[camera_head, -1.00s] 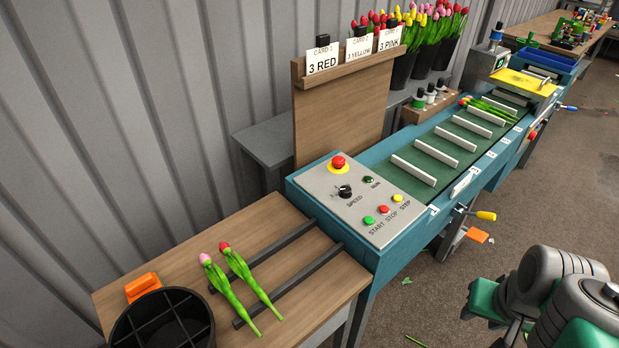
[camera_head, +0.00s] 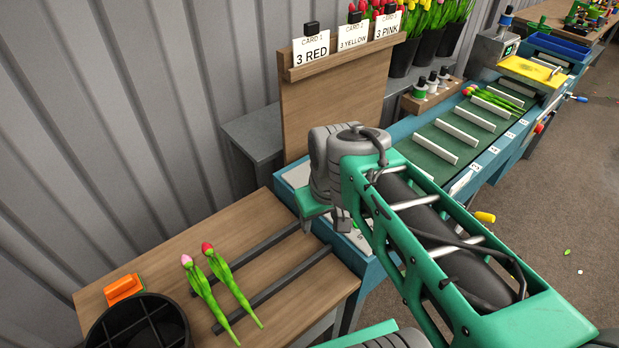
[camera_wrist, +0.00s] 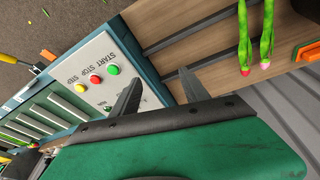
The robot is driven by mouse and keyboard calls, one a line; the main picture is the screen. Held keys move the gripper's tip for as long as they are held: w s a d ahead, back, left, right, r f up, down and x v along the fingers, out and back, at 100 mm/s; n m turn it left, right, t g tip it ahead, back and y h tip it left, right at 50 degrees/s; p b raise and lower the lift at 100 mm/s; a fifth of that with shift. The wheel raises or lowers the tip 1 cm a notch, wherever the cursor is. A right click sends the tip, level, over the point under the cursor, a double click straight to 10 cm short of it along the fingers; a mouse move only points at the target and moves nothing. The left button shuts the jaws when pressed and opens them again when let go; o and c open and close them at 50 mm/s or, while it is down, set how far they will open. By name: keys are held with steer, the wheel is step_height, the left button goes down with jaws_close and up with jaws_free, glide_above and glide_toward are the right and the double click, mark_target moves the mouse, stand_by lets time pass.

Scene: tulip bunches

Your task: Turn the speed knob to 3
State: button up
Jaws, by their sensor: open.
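The speed knob is hidden in both current views, behind my arm in the head view and apparently behind my gripper in the wrist view. The pale control panel (camera_head: 297,176) is mostly covered by my arm. In the wrist view the panel (camera_wrist: 97,58) shows the green START button (camera_wrist: 113,69), the red STOP button (camera_wrist: 95,79) and the yellow STEP button (camera_wrist: 82,87). My gripper (camera_head: 325,222) is over the panel's near side, pointing down. In the wrist view my gripper (camera_wrist: 160,76) is open and empty, fingers apart over the panel's edge.
The card board (camera_head: 330,110) stands behind the panel. The green conveyor (camera_head: 430,150) runs off to the right.

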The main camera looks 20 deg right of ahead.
steer(key=w+d+f+n+g+p, duration=0.1)
steer(key=w+d+n, duration=0.1)
steer(key=w, duration=0.3)
steer(key=w+d+f+n+g+p, duration=0.1)
steer(key=w+d+n+p, duration=0.1)
steer(key=w+d, duration=0.3)
steer(key=w+d+n+p, duration=0.1)
steer(key=w+d+n, duration=0.2)
steer(key=w, duration=0.4)
steer(key=shift+d+f+n+g, duration=0.2)
steer(key=shift+f+n+g, duration=0.2)
steer(key=shift+n, duration=0.2)
step_height(320, 180, down, 7)
steer(key=shift+r+p, duration=0.2)
steer(key=shift+p, duration=0.65)
steer(key=shift+f, duration=0.45)
steer(key=shift+r, duration=0.1)
jaws_close()
